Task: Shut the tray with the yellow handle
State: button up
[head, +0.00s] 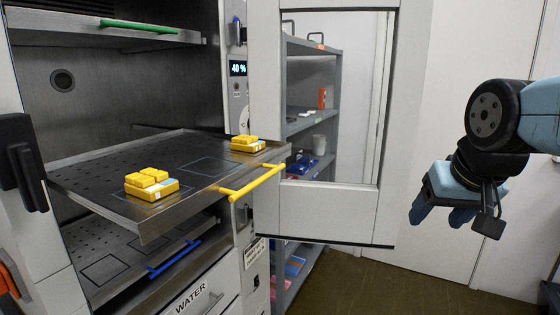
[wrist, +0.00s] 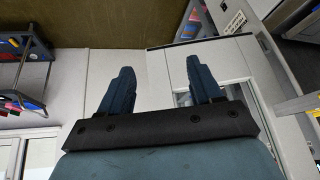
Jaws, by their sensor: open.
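The tray with the yellow handle (head: 85,172) is pulled well out of the steel chamber, at middle height. Its yellow handle (head: 252,184) is on the front edge. Two yellow keypad-like blocks, one at the left (head: 151,184) and one at the back right (head: 247,144), sit on the tray. My gripper (head: 441,216) hangs at the right in the head view, apart from the tray, with the open chamber door between them. In the wrist view my gripper (wrist: 162,85) has its two blue fingers spread, with nothing between them.
The white windowed door (head: 340,212) stands open right of the tray. A tray with a blue handle (head: 174,258) is below, and one with a green handle (head: 138,25) above. A grey shelf (head: 312,120) stands behind the door. Floor (head: 360,285) is clear at lower right.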

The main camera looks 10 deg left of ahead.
jog(key=shift+m+t+y, duration=0.3)
jog(key=shift+m+y, duration=0.3)
jog(key=shift+y, duration=0.1)
jog(key=w+a+r, duration=0.4)
jog(key=w, duration=0.1)
jog(key=w+a+r, duration=0.2)
jog(key=w, duration=0.1)
jog(key=shift+w+a, duration=0.25)
jog(key=shift+a, duration=0.1)
jog(key=c, duration=0.4)
jog(key=shift+m+y, duration=0.8)
jog(key=shift+y, duration=0.1)
jog(key=w+a+r, duration=0.1)
jog(key=w+a, duration=0.1)
jog(key=a, duration=0.1)
jog(key=w+a+r, duration=0.2)
jog(key=w+a, duration=0.1)
jog(key=a, duration=0.1)
jog(key=w+a+r, duration=0.2)
jog(key=w+a, duration=0.1)
jog(key=a, duration=0.1)
jog(key=shift+w+r, duration=0.15)
jog(key=shift+w, duration=0.05)
grip_shut()
jog(key=w+a+f, duration=0.6)
jog(key=f, duration=0.2)
jog(key=shift+w+a, duration=0.4)
jog(key=shift+w, duration=0.1)
